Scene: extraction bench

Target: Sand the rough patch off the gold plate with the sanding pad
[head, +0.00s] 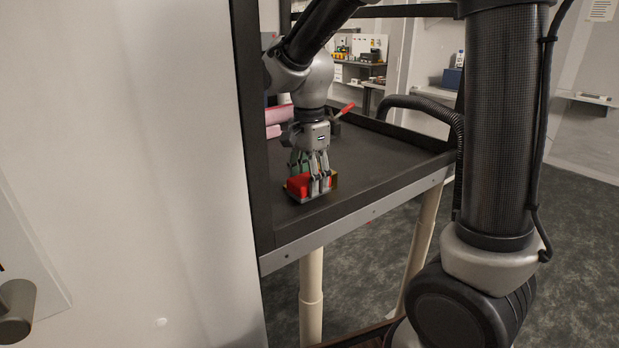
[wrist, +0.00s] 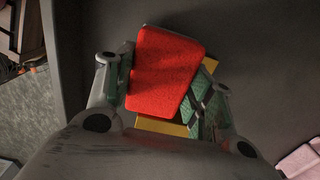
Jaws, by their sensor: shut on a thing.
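A red sanding pad (wrist: 165,72) sits between the two fingers of my gripper (wrist: 165,98), which is shut on it. In the head view the red pad (head: 299,185) shows low at my gripper (head: 316,187), close to the dark bench top near its front edge. A gold plate (wrist: 162,126) shows partly beneath and beside the pad in the wrist view. The pad covers most of the plate, so I cannot see the rough patch. I cannot tell whether the pad touches the plate.
The dark bench top (head: 385,155) is clear to the right of my gripper. Pink rolls (head: 279,115) lie behind it, and a red-handled tool (head: 347,108) is at the back. A pale wall panel (head: 130,170) closes off the left. Shelves stand beyond the bench.

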